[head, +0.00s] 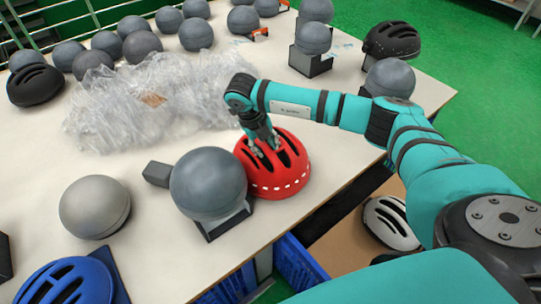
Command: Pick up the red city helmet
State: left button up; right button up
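The red city helmet (284,172) sits on the table near its right edge, vents facing up, with a row of white marks along its lower side. My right gripper (264,150) points down onto the top left part of the helmet, with its fingertips at the vents. The fingers are small and dark against the vents, so whether they grip the shell cannot be made out. My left gripper is not in view.
A grey ball on a stand (208,183) stands close to the helmet's left. Crumpled plastic wrap (150,100) lies behind it. A blue helmet (68,283) is at front left, a black helmet (392,40) at back right. A white helmet (390,222) lies below the table edge.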

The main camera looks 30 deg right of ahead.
grip_shut()
jog(key=shift+r, duration=0.1)
dwell(0.3)
